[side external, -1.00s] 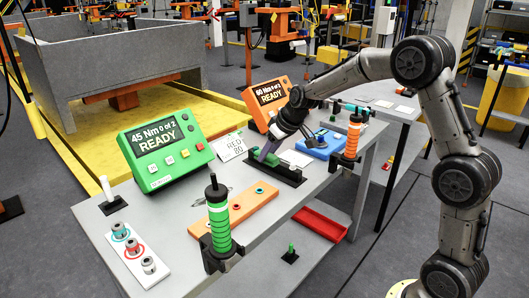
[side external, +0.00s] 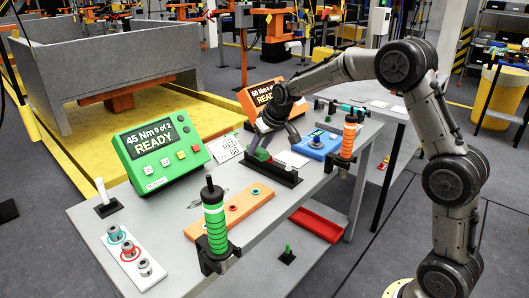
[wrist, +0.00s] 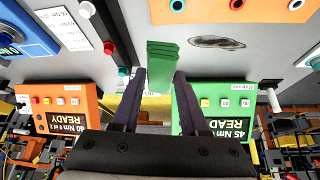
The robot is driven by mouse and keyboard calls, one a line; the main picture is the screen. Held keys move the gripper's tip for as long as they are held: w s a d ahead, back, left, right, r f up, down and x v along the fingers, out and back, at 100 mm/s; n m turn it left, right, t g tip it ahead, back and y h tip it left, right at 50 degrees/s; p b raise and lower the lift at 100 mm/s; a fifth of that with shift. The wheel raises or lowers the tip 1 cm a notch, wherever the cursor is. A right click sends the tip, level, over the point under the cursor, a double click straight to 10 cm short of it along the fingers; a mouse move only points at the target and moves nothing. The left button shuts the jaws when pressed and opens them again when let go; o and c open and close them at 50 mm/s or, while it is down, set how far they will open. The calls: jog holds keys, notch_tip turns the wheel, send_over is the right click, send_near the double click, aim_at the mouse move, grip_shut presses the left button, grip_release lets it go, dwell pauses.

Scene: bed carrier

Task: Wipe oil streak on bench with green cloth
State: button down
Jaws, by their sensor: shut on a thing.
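My gripper (wrist: 160,74) is shut on a folded green cloth (wrist: 162,54), which sticks out beyond the fingertips. In the side external view the gripper (side external: 258,150) and cloth (side external: 262,155) are near the black tray (side external: 286,178); the exact gap to it is hard to tell. The oil streak (wrist: 217,42) is a dark oval smear on the grey bench (wrist: 215,65), to the right of the cloth in the wrist view. In the side external view the streak (side external: 194,204) lies left of the gripper, in front of the green display box.
A green display box (side external: 158,150) and an orange one (side external: 262,98) stand along the back. An orange strip with holes (side external: 235,212) and a green-banded tool (side external: 214,222) are at the front. A blue device (side external: 318,146) is at the right. Bare bench surrounds the streak.

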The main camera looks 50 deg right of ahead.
jog(key=w+a+f, duration=0.2)
jog(key=w+a, duration=0.6)
jog(key=a, duration=0.2)
jog(key=n+y, duration=0.1)
jog(key=n, duration=0.1)
send_over(186, 210)
jog(key=s, duration=0.2)
notch_tip(186, 210, down, 5)
jog(key=shift+w+f, duration=0.15)
jog(key=shift+f, duration=3.35)
jog(key=shift+d+f, duration=0.2)
jog(key=shift+d, duration=8.25)
jog(key=shift+a, duration=8.45)
notch_tip(186, 210, up, 8)
jog(key=shift+r, duration=0.1)
